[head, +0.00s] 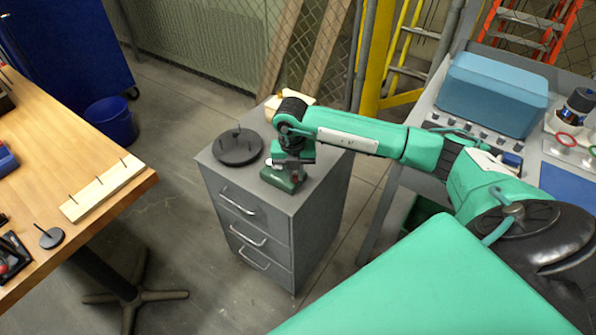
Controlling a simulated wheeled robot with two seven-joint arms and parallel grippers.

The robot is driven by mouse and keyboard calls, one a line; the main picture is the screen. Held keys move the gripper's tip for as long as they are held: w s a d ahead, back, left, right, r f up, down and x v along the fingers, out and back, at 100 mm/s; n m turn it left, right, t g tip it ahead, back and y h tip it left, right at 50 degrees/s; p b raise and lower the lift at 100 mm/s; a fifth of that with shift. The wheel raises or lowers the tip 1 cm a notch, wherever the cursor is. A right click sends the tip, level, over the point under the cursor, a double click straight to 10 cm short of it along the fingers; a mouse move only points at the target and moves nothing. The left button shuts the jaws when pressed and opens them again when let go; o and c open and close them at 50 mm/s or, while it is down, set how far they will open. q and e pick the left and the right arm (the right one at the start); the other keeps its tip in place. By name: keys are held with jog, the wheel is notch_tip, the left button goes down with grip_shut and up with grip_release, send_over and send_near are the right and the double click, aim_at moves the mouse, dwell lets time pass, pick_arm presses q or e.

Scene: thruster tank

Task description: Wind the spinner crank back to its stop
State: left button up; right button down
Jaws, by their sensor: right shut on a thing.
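The spinner appears to be the small dark green unit (284,180) on top of the grey drawer cabinet, near its front right. My right gripper (289,161) points down right over this unit and is shut. It hides most of the unit's top, so I cannot make out the crank handle or its angle; the jaws appear closed on it. My left gripper is not in view.
The grey drawer cabinet (230,185) also holds a dark round disc with upright pegs (238,148) and a pale block (296,99) behind my wrist. A wooden table (95,160) stands left, a bench with a blue case (492,92) right. Floor lies between.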

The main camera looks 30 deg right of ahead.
jog(key=m, duration=0.3)
jog(key=shift+w+a+r, duration=0.15)
jog(key=shift+w+a, duration=0.15)
jog(key=m, duration=0.3)
jog(key=shift+w+a+p, duration=0.3)
jog(key=shift+w+p, duration=0.05)
jog(key=shift+w+a+m, duration=0.1)
jog(key=shift+w+m, duration=0.15)
jog(key=shift+m, duration=0.95)
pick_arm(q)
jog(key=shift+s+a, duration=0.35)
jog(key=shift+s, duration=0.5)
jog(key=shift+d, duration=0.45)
pick_arm(e)
jog(key=c, duration=1.5)
grip_release()
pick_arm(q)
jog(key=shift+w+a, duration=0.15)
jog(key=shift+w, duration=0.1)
pick_arm(e)
jog(key=shift+o, duration=0.6)
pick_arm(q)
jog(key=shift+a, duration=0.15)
